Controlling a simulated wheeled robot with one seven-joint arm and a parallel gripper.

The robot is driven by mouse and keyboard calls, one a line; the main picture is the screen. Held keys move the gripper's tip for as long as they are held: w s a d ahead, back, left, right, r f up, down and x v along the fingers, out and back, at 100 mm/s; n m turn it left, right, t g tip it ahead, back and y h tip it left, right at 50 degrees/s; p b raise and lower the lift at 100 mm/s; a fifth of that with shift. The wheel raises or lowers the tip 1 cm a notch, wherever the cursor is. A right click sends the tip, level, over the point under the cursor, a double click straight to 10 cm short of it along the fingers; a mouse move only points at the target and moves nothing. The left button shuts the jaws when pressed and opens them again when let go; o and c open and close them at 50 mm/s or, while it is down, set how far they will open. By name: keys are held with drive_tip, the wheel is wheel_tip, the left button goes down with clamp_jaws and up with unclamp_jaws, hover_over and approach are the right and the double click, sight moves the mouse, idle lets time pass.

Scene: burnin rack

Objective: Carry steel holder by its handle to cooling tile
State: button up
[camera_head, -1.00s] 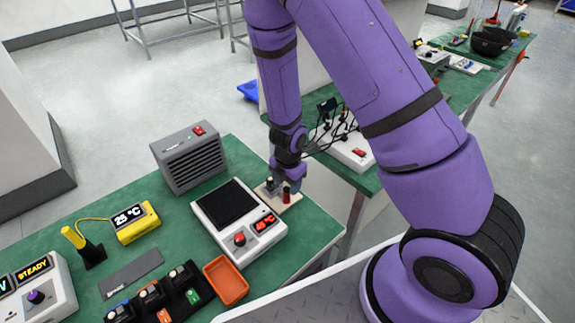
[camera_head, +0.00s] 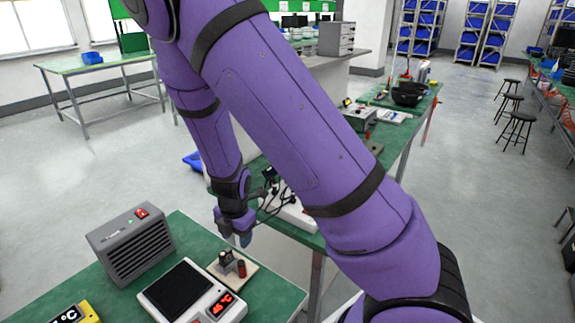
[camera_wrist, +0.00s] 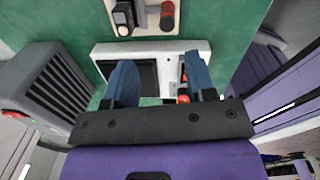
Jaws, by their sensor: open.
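The steel holder stands upright on the pale cooling tile (camera_head: 246,281), at the right of the green bench in the head view. Its dark metallic block (camera_head: 226,258) and red upright handle (camera_head: 241,268) sit side by side. In the wrist view the block (camera_wrist: 122,18), handle (camera_wrist: 167,14) and tile (camera_wrist: 148,22) show at the top edge, partly cut off. My gripper (camera_head: 244,240) is up near the tile's far side, apart from the holder. In the wrist view its two blue fingers (camera_wrist: 160,80) are wide apart with nothing between them.
A white hotplate (camera_head: 222,303) with a black top and red display stands left of the tile; it lies below my fingers in the wrist view. A grey fan box (camera_head: 130,245) is farther left, with a yellow thermometer box (camera_head: 75,315) in front. Another bench stands behind.

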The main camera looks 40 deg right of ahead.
drive_tip(key=w+d+r+m+t, duration=0.2)
drive_tip(key=w+r+m+t, duration=0.1)
drive_tip(key=r, duration=0.4)
drive_tip(key=w+d+r+m+t, duration=0.2)
drive_tip(key=r+m, duration=0.2)
drive_tip(key=r, duration=0.3)
drive_tip(key=s+d+r+m+t+h, duration=0.1)
drive_tip(key=s+d+r+m, duration=0.15)
drive_tip(key=r, duration=0.35)
drive_tip(key=s+d+r+m+t+h, duration=0.1)
drive_tip(key=s+d+r+m+h, duration=0.15)
drive_tip(key=r+m, duration=0.2)
drive_tip(key=s+a+r+m+g+y, duration=0.1)
drive_tip(key=s+r+m, duration=0.3)
drive_tip(key=s, duration=0.6)
drive_tip(key=s+a+r+m+g+y, duration=0.1)
drive_tip(key=s+r+m, duration=0.4)
drive_tip(key=s, duration=0.6)
wheel_tip(320, 180, up, 2)
drive_tip(key=shift+s+r+y, duration=0.1)
drive_tip(key=shift+s+y, duration=0.2)
drive_tip(key=shift+y, duration=0.35)
drive_tip(key=shift+a, duration=0.1)
